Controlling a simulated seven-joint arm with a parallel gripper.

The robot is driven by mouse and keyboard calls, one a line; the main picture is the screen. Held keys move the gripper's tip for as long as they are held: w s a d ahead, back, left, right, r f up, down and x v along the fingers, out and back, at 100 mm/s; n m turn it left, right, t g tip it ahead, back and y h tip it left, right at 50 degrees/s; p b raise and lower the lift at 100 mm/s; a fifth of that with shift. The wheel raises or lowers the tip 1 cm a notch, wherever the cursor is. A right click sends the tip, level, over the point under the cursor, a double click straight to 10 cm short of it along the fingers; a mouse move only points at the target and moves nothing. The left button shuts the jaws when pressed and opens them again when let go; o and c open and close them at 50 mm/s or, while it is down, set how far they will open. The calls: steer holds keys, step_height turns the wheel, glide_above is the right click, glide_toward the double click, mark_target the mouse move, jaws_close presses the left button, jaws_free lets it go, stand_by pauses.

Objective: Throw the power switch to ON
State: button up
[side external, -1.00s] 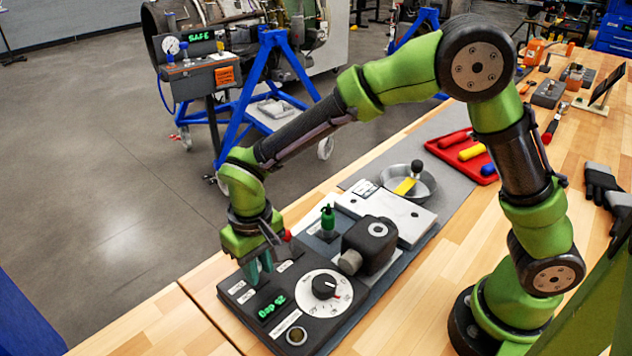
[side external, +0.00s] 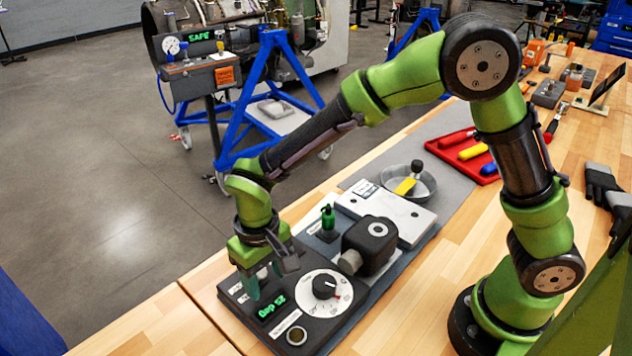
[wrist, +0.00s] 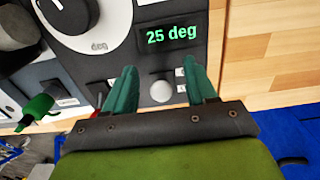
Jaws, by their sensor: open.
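In the wrist view, a pale rounded switch tip (wrist: 161,91) shows between my fingers, with small white labels beside it. It looks like the power switch, but its label is not readable. My gripper (wrist: 161,72) is open, one teal finger on each side of the tip, with no clear contact. In the side view my gripper (side external: 265,281) points down over the control panel (side external: 249,328), close to its surface, and hides the switch. The switch's ON or OFF position cannot be told.
The display (wrist: 171,36) reads 25 deg. A dial (side external: 325,288) and a dark block (side external: 370,243) stand right of my gripper. A green-handled part (side external: 328,220) stands behind. A red part (wrist: 101,97) shows beside my left finger. The panel edge and bare table lie close by.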

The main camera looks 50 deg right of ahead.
mark_target(264, 275)
steer(key=shift+o, duration=0.8)
steer(key=shift+w+r, duration=0.1)
steer(key=shift+r, duration=3.55)
steer(key=shift+w, duration=0.1)
steer(key=s+d+r+m+t+y, duration=0.1)
steer(key=s+d+r+m+t, duration=0.1)
steer(key=s+d+r, duration=0.3)
steer(key=s+d+r+m+t+y, duration=0.1)
steer(key=s+d+r+t, duration=0.4)
steer(key=d, duration=0.9)
steer(key=shift+s+r+m, duration=0.5)
steer(key=shift+s+r, duration=0.15)
steer(key=shift+s, duration=0.35)
